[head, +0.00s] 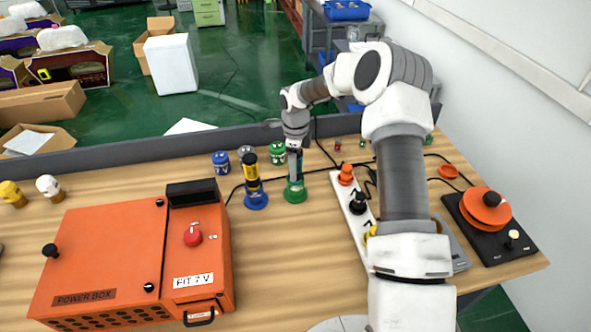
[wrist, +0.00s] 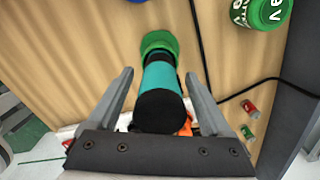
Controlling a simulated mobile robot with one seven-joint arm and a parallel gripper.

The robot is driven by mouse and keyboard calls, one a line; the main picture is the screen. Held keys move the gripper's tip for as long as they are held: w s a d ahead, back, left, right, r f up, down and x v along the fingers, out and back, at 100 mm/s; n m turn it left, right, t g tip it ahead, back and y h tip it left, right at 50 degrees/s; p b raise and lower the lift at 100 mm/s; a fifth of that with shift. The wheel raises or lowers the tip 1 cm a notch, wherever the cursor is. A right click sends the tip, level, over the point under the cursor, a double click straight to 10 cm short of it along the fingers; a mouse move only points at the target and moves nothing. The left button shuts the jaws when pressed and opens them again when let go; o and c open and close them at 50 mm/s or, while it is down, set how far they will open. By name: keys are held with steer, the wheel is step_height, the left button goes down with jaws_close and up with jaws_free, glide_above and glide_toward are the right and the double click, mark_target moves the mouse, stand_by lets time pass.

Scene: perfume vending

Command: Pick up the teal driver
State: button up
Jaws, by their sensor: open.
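The teal driver (wrist: 162,80) stands upright in a green round base (wrist: 157,41), with a black end cap (wrist: 159,110) toward the wrist camera. In the head view the green base (head: 295,192) sits on the wooden table, and the driver above it is mostly hidden by my gripper. My gripper (head: 295,160) is over the driver, pointing down. In the wrist view my gripper (wrist: 158,85) is open, with one finger on each side of the teal driver and visible gaps between.
A yellow-and-black driver in a blue base (head: 256,201) stands close on the left. Green (head: 277,153) and blue (head: 221,162) jars stand behind. An orange power box (head: 130,255) fills the left front. A white power strip (head: 352,205) and a black cable lie to the right.

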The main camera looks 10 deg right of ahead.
steer(key=shift+f, duration=1.2)
jaws_close()
steer(key=shift+r, duration=0.2)
step_height(320, 180, up, 10)
steer(key=shift+f+b, duration=0.1)
steer(key=shift+b, duration=0.75)
steer(key=c, duration=0.6)
jaws_free()
jaws_close()
